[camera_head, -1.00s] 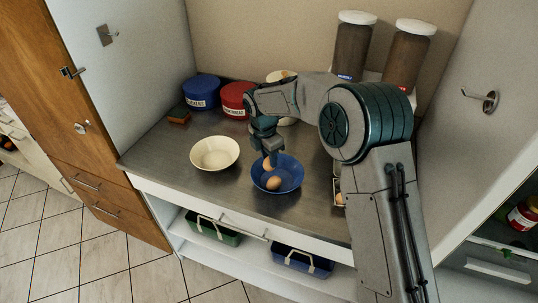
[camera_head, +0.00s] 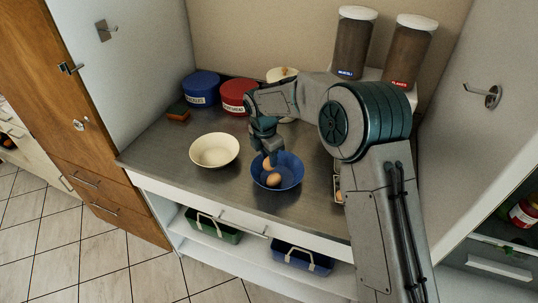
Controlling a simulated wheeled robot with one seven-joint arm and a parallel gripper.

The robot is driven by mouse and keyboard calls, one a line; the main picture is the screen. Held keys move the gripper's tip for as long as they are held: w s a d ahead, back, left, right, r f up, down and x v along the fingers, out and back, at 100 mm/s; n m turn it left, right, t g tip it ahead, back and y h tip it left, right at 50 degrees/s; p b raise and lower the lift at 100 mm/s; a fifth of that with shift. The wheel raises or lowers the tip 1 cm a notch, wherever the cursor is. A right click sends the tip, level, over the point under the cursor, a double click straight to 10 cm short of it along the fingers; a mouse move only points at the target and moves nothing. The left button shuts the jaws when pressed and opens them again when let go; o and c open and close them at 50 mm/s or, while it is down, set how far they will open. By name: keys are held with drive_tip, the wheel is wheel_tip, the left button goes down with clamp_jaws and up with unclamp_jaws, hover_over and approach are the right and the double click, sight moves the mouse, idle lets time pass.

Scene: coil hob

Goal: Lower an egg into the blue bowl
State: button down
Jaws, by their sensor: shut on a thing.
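The blue bowl (camera_head: 292,182) stands on the metal counter, right of a cream bowl. One brown egg (camera_head: 273,180) lies in the front of the blue bowl. My gripper (camera_head: 268,158) points down over the back left of the bowl, at about rim height. It is shut on a second egg (camera_head: 267,164), which shows just below the fingers, close behind the first egg. The fingers hide part of the held egg. I cannot tell whether it touches the bowl or the other egg.
The cream bowl (camera_head: 215,150) is close on the left. Blue (camera_head: 201,88) and red (camera_head: 238,97) tins and a sponge (camera_head: 178,113) stand behind. An egg holder (camera_head: 338,188) is partly hidden by my arm at right. Tall jars (camera_head: 354,45) stand at the back. The counter's left front is clear.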

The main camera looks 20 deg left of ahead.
sight(264, 165)
drive_tip(key=shift+f+b, duration=0.3)
drive_tip(key=shift+f, duration=0.3)
idle(0.3)
drive_tip(key=c, duration=0.9)
unclamp_jaws()
drive_tip(key=shift+c, duration=0.2)
drive_tip(key=shift+r, duration=0.1)
wheel_tip(264, 165, up, 14)
drive_tip(key=s+a+f+b, duration=0.1)
drive_tip(key=b, duration=0.1)
drive_tip(key=s+d+r+m, duration=0.2)
drive_tip(key=d+r+m, duration=0.3)
drive_tip(key=d, duration=0.5)
drive_tip(key=s+d+r+m+t, duration=0.1)
drive_tip(key=s+d+m, duration=0.25)
drive_tip(key=d, duration=0.25)
drive_tip(key=s+d+r+m, duration=0.1)
drive_tip(key=s+d+m, duration=0.1)
drive_tip(key=d+m, duration=0.4)
drive_tip(key=s+d+f+m, duration=0.2)
drive_tip(key=s+d+m, duration=0.5)
drive_tip(key=s, duration=0.1)
drive_tip(key=s+d+f+m+t, duration=0.1)
drive_tip(key=s+d+f+m, duration=0.2)
drive_tip(key=s+d+m, duration=0.4)
drive_tip(key=shift+s+d+f+y, duration=0.35)
drive_tip(key=shift+s+d+y, duration=0.05)
drive_tip(key=shift+s+d, duration=0.35)
